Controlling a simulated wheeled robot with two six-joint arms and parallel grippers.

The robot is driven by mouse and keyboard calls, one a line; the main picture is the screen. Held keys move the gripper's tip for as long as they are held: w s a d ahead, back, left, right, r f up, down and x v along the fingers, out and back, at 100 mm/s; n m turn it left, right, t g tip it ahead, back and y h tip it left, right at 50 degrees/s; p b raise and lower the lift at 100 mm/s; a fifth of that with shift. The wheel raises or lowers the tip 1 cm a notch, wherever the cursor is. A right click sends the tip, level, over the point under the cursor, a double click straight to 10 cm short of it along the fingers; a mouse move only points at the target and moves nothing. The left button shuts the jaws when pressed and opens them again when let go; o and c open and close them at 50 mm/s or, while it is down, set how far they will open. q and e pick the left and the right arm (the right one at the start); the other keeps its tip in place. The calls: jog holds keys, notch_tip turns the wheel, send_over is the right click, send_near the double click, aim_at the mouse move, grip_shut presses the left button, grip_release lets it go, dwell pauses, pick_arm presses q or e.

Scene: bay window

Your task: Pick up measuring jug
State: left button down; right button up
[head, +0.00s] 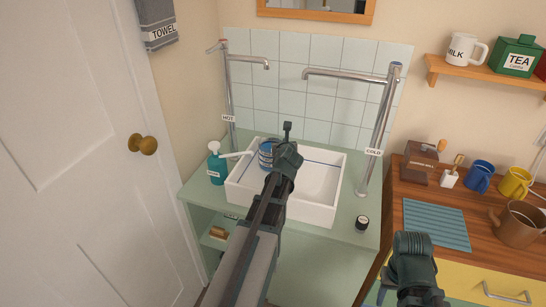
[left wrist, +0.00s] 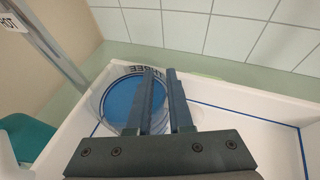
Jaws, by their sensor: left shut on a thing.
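The measuring jug (head: 265,153) is clear with blue in it and stands in the left part of the white sink. My left gripper (head: 287,128) is at the jug's right side. In the left wrist view its two fingers (left wrist: 161,72) are close together over the jug's right wall, shut on it. They hide part of that wall. My right gripper (head: 414,280) is low at the right, apart from the jug; its fingers are not clear.
The white sink (head: 318,214) has walls around the jug. A teal soap bottle (head: 215,165) stands left of it, with the hot tap (head: 230,95) behind and the cold tap (head: 378,130) at right. A small dark jar (head: 361,224) stands at the front right.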

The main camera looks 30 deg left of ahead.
jog(key=shift+r, duration=0.1)
dwell(0.7)
notch_tip(320, 180, up, 18)
jog(key=p, duration=1.8)
jog(key=shift+f, duration=0.2)
